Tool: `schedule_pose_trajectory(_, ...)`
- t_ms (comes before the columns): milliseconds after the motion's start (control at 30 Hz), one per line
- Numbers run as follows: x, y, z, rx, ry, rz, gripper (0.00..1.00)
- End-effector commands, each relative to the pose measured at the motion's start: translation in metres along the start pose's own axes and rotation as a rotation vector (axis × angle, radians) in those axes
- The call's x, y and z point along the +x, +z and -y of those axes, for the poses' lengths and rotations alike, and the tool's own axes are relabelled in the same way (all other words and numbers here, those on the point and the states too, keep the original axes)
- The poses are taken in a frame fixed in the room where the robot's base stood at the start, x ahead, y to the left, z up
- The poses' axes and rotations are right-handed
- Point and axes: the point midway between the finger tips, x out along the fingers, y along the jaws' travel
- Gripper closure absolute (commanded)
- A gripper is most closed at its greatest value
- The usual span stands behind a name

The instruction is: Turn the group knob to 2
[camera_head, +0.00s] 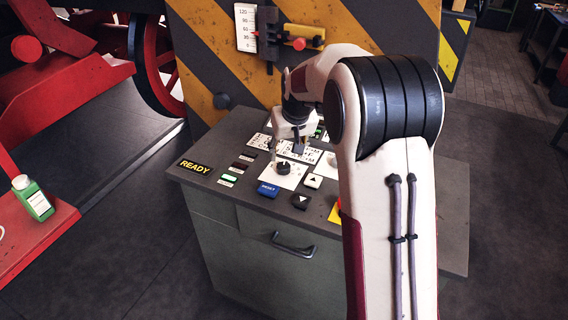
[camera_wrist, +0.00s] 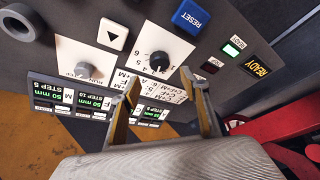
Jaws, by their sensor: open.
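The group knob (camera_head: 283,168) is a small dark dial on a white plate on top of the grey console (camera_head: 235,135). In the wrist view the black knob (camera_wrist: 158,62) shows whole, with numbers around it upside down. I cannot tell surely which number it points at. My gripper (camera_head: 286,151) hangs over the panel just behind the knob, close to it. In the wrist view my gripper (camera_wrist: 167,88) has its two fingers wide apart with nothing between them, over the printed card beside the dial. The knob lies just beyond the fingertips, apart from them.
A blue RESET button (camera_head: 268,189), arrow buttons (camera_head: 313,181) and a READY sign (camera_head: 195,166) sit near the knob. A run/step knob (camera_wrist: 82,70) is on the other side in the wrist view. A striped panel (camera_head: 225,50) rises behind the console.

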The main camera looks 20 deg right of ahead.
Motion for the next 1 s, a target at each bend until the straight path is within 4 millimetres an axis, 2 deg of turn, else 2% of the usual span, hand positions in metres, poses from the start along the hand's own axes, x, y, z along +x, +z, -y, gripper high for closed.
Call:
schedule_pose_trajectory(267, 0.018, 0.000, 0.000, 0.000, 0.000, 0.002, 0.55)
schedule_pose_trajectory(700, 0.064, 0.001, 0.000, 0.000, 0.000, 0.002, 0.55)
schedule_pose_trajectory(1000, 0.077, 0.000, 0.000, 0.000, 0.000, 0.000, 0.55)
